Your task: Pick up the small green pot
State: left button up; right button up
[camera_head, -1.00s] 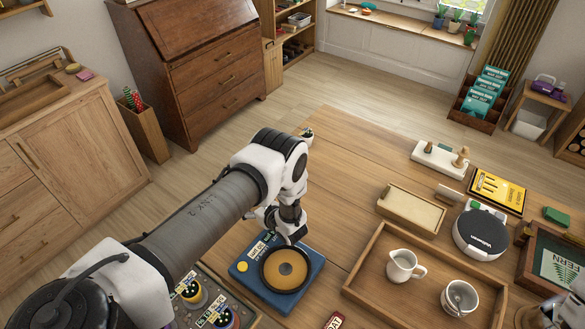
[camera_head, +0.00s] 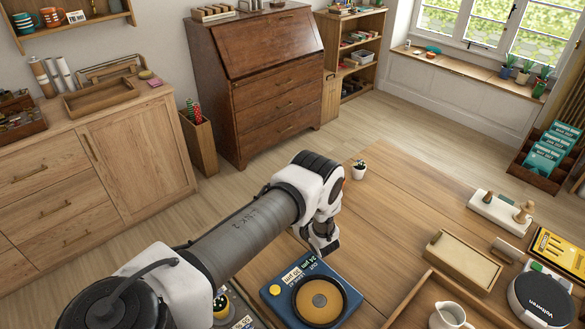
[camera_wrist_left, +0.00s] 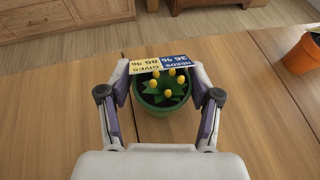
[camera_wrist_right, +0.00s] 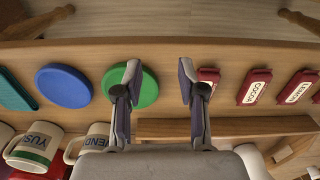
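The small green pot (camera_wrist_left: 164,108) shows in the left wrist view, holding a dark green plant with yellow dots. A blue and cream label card (camera_wrist_left: 158,63) stands at its far side. My left gripper (camera_wrist_left: 162,72) has its fingers spread to either side of the pot, apparently with slim gaps; contact is not clear. In the head view my left gripper (camera_head: 322,242) is low over the table, beyond the blue scale, and the green pot cannot be made out there. My right gripper (camera_wrist_right: 157,78) is open and empty in the right wrist view, above a green disc.
An orange pot (camera_wrist_left: 303,53) stands right of the green pot. In the head view a small white potted plant (camera_head: 359,171) stands near the table's far edge. The blue scale (camera_head: 275,298) and a wooden tray (camera_head: 411,300) are near. Mugs (camera_wrist_right: 34,148) sit below my right gripper.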

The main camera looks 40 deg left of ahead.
pick_arm(q)
jog(key=shift+w, duration=0.1)
jog(key=c, duration=0.6)
pick_arm(e)
jog(key=shift+w, duration=0.1)
